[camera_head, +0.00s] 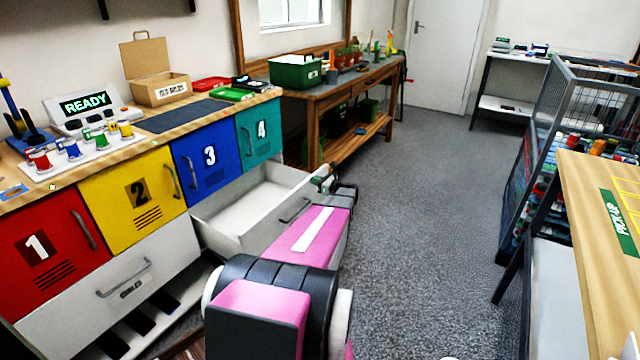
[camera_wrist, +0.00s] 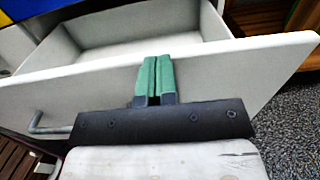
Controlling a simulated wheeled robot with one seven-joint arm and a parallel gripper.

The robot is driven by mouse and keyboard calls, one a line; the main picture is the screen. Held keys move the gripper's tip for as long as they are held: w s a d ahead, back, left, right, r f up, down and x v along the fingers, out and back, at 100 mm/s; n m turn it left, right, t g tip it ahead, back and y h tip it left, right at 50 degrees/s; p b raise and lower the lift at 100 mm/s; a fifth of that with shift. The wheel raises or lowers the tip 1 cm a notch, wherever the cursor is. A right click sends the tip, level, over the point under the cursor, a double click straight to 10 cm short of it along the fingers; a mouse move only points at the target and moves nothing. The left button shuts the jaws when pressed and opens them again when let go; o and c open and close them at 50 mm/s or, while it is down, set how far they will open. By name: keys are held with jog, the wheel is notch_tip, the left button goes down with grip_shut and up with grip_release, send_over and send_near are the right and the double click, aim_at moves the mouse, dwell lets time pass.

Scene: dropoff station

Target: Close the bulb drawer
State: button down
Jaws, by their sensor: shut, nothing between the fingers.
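A white drawer (camera_head: 262,232), below the blue and teal lockers, stands pulled open; it looks empty inside. Its label is not visible, so its name cannot be read. Its grey bar handle (camera_head: 295,211) shows on the front, and also at the left of the wrist view (camera_wrist: 47,128). My gripper (camera_wrist: 156,62) is shut and empty, with its green fingers side by side at the top edge of the drawer front (camera_wrist: 222,70). Whether they touch the front cannot be told. In the head view my gripper (camera_head: 328,184) is small, beyond my pink arm.
A second white drawer (camera_head: 165,265) at the left is shut. Red (camera_head: 65,262), yellow (camera_head: 110,205), blue (camera_head: 212,178) and teal (camera_head: 270,140) lockers sit under the worktop. Grey carpet (camera_head: 420,215) is clear to the right. A wooden pick-up table (camera_head: 590,270) stands at the right.

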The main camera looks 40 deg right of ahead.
jog(key=x, duration=2.4)
jog(key=shift+d, duration=0.15)
